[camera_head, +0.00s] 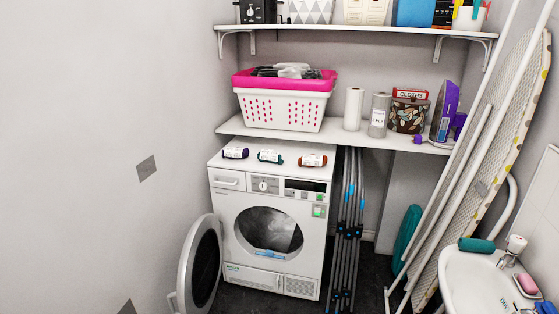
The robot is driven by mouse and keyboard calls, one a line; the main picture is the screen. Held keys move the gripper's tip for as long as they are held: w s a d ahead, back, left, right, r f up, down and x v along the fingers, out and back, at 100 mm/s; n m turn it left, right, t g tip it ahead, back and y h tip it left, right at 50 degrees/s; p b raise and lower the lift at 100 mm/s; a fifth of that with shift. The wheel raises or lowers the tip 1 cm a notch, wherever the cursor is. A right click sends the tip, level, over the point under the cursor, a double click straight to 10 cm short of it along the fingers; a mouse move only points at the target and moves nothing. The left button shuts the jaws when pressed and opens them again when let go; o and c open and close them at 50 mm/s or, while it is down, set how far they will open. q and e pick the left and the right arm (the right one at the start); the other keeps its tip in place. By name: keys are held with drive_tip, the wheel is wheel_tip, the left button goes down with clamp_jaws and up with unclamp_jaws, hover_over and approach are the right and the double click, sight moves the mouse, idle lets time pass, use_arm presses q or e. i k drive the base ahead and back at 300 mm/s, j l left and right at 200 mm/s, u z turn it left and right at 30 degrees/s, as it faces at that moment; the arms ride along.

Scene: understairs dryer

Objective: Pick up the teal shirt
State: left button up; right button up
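A teal rolled bundle (270,157) with a white label band lies on top of the white dryer (228,160), in the middle of a row of three rolls. A dark purple roll (236,153) lies to its left and a rust-red roll (312,161) to its right, both with similar labels. The teal roll looks like rolled cloth; I cannot tell from its shape that it is a shirt. Another teal roll (477,245) without a visible label rests on the back edge of the sink at right. Neither gripper is in view.
The dryer's round door (203,264) hangs open to the left. A shelf (260,131) with a pink-and-white basket (285,104) is above the dryer. A folded grey rack (347,235), an ironing board (500,150) and the sink (465,280) crowd the right side.

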sight(268, 155)
drive_tip(key=i, duration=0.9)
